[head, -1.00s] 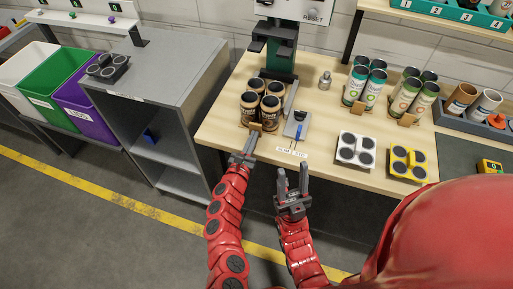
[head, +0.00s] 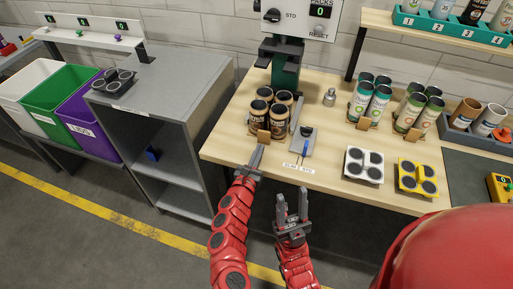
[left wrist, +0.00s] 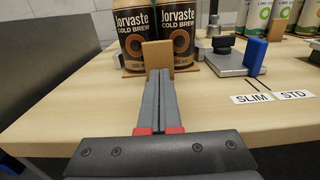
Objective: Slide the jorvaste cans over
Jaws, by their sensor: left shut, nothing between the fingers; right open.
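Several dark brown Jorvaste cans (head: 278,117) stand upright in a tight group on the table, before the press at the back. In the left wrist view, two front cans (left wrist: 134,38) show their labels. They stand on a thin brown base with an upright tan tab (left wrist: 158,55) at its front; the tab also shows in the head view (head: 263,136). My left gripper (head: 259,149) is shut and empty, its fingertips right at the front of the tab; I cannot tell if they touch. My right gripper (head: 291,192) is open and empty, in front of the table edge.
A grey fixture with a blue lever (head: 305,141) sits right of the cans, behind SLIM and STD labels (head: 298,168). The press (head: 285,62) stands behind. Green-and-white cans (head: 371,102), a white holder (head: 363,165) and a yellow holder (head: 417,178) are further right. A grey cabinet (head: 165,90) stands left.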

